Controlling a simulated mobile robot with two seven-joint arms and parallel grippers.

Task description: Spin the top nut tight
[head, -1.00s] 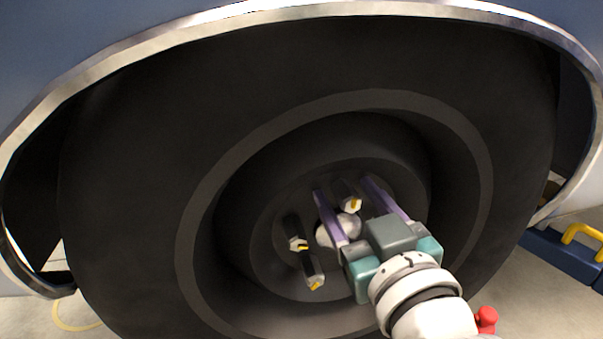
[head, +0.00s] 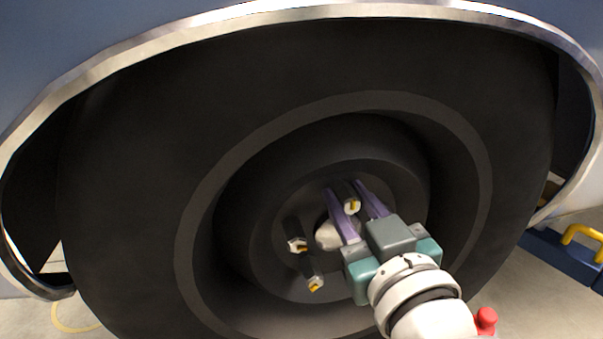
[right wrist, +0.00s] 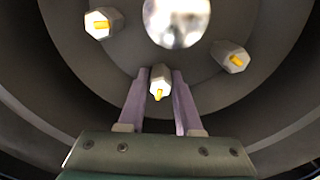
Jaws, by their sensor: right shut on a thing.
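The top nut (head: 352,206) sits on the wheel hub above the pale centre cap (head: 328,236), with a yellow mark on its end. My right gripper (head: 345,187) is shut on it, one purple finger on each side. In the right wrist view the nut (right wrist: 160,84) lies between the fingertips (right wrist: 160,76). Two other nuts with yellow marks show on the hub, a left one (head: 298,245) and a lower one (head: 315,284). They also show in the right wrist view, at its upper right (right wrist: 231,57) and upper left (right wrist: 103,23). My left gripper is not in view.
The black tyre (head: 130,200) and dark recessed rim surround the hub closely. A bright metal arch (head: 200,28) runs around the tyre. A blue case with a yellow handle (head: 582,236) stands on the floor at the right.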

